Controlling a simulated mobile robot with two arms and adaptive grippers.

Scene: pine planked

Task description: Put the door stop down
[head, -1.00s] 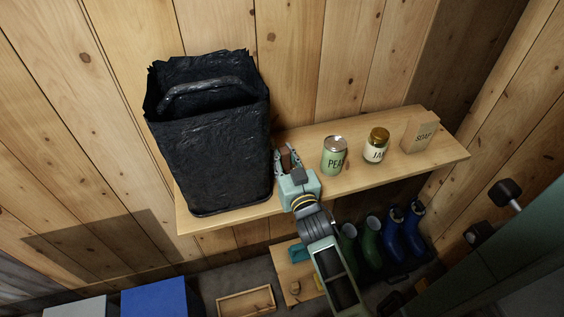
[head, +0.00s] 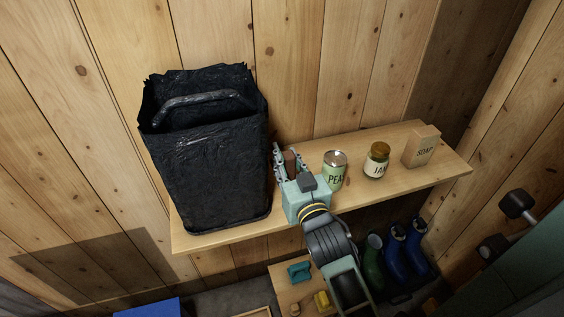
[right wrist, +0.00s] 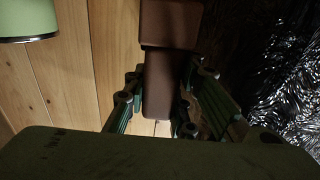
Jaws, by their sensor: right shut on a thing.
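The door stop (head: 290,160) is a brown block between the fingers of my right gripper (head: 291,163). It shows larger in the right wrist view (right wrist: 168,75), with a thicker far part and a narrower near part. My right gripper is shut on it, just above the wooden shelf (head: 225,236), between the black bin and the PEAS can. I cannot tell whether the door stop touches the shelf. The gripper body hides part of the shelf below it. My left gripper is not in view.
A tall black bin (head: 205,165) stands close on the left. A PEAS can (head: 334,172) is close on the right, then a jam jar (head: 377,160) and a SOAP box (head: 421,147). Green and blue boots (head: 395,250) stand below. A plank wall is behind.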

